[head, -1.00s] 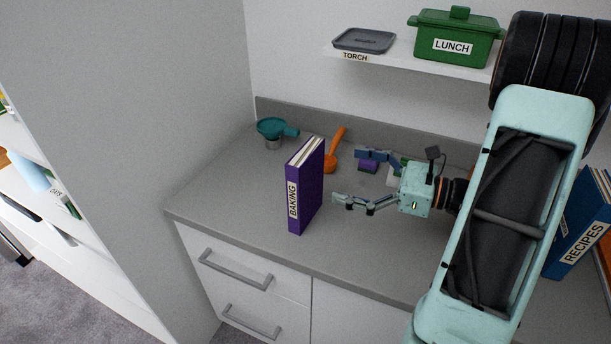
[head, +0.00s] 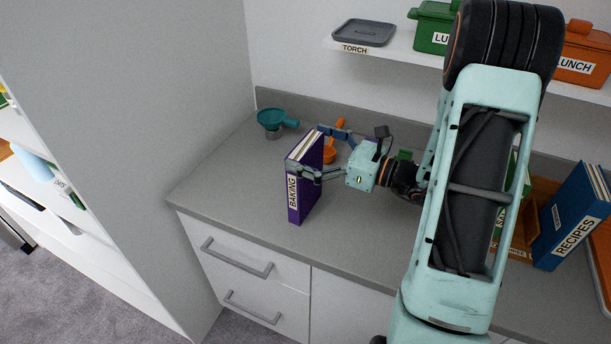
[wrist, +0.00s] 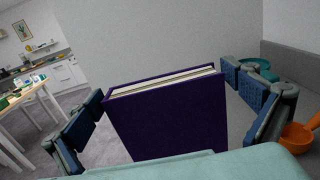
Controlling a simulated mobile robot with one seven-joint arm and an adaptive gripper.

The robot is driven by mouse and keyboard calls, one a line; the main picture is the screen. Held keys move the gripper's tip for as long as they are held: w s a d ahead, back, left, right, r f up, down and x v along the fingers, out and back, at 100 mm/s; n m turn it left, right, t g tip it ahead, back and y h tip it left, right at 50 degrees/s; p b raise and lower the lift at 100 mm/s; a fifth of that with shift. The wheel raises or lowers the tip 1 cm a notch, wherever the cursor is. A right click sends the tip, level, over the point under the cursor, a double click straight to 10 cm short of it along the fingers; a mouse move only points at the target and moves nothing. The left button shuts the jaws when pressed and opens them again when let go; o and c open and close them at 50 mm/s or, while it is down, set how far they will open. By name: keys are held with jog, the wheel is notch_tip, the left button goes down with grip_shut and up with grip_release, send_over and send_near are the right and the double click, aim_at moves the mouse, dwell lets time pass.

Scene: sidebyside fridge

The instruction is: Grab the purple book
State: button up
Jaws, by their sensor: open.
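The purple book (head: 306,203) stands upright on the grey counter near its front edge, with a white BAKING label on its spine. In the wrist view the book (wrist: 165,125) rises between my fingers, its cover facing the palm and its page edges on top. My gripper (head: 310,152) is open around the book, one finger on the spine side and one on the far side. In the wrist view the gripper (wrist: 170,118) shows gaps between the pads and the book. The book's lower part is hidden there.
A teal funnel-like utensil (head: 272,120) and an orange scoop (head: 329,153) lie behind the book. A blue RECIPES binder (head: 573,217) stands at the right. A shelf above holds a grey tray (head: 364,32), a green LUNCH pot (head: 432,30) and an orange one (head: 584,62). The counter's front left is clear.

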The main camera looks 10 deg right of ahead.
jog(key=shift+a, duration=0.1)
jog(key=c, duration=1.6)
jog(key=shift+r, duration=0.1)
